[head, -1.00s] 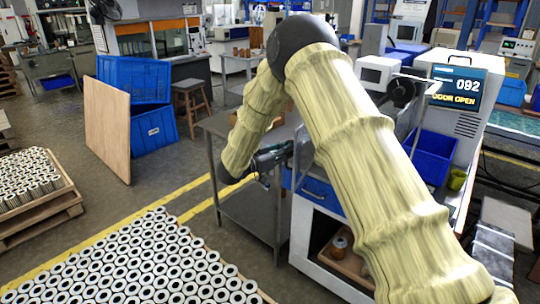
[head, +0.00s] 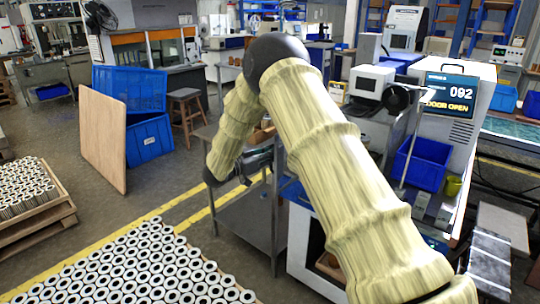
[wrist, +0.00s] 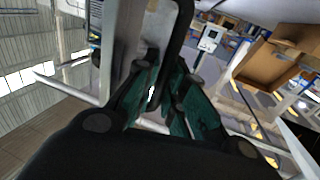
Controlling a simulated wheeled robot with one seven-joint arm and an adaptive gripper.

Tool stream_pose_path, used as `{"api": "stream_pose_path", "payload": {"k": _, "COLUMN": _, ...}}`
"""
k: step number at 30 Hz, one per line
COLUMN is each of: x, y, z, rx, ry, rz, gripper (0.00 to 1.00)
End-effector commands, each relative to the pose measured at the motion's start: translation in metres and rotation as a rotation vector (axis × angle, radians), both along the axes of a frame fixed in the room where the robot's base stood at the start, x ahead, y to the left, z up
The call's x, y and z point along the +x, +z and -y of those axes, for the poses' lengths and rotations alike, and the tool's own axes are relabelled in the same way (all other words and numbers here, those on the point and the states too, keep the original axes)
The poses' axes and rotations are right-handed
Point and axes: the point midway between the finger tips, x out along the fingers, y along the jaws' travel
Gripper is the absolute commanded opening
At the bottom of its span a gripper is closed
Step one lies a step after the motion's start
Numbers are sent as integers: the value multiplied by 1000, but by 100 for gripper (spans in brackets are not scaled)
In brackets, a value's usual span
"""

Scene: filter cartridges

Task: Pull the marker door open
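The marker is the white machine (head: 468,118) at the right in the head view. Its screen (head: 449,92) reads 092 and DOOR OPEN. The lower front has a dark opening (head: 318,245), partly behind my arm. My gripper (head: 246,172) is left of the machine, above the grey side table, small and partly hidden. In the wrist view, my gripper's teal fingers (wrist: 168,92) are close around the lower end of a dark curved bar (wrist: 178,40), beside a pale grey panel (wrist: 122,45). This may be the door and its handle. Whether the fingers clamp the bar is unclear.
A grey metal side table (head: 243,222) stands under my gripper. Blue crates (head: 150,138), a leaning wooden board (head: 103,138) and a stool (head: 186,108) are to the left. Many cartridges (head: 140,270) fill the front left. A blue bin (head: 423,162) sits on the machine. Floor between is clear.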

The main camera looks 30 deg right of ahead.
Motion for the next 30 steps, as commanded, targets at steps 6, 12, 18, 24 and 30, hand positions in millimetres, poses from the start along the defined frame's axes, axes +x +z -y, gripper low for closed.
{"api": "stream_pose_path", "payload": {"k": 6, "x": 0, "y": 0, "z": 0, "rx": 0, "ry": 0, "rz": 1, "gripper": 19}}
{"api": "stream_pose_path", "payload": {"k": 12, "x": 0, "y": 0, "z": -5, "rx": -1, "ry": 1, "rz": 1, "gripper": 19}}
{"api": "stream_pose_path", "payload": {"k": 18, "x": -2, "y": 0, "z": -30, "rx": 0, "ry": 3, "rz": 1, "gripper": 19}}
{"api": "stream_pose_path", "payload": {"k": 24, "x": -7, "y": 0, "z": -67, "rx": 0, "ry": 3, "rz": 1, "gripper": 19}}
{"api": "stream_pose_path", "payload": {"k": 30, "x": -10, "y": 0, "z": -99, "rx": 1, "ry": 2, "rz": 1, "gripper": 19}}
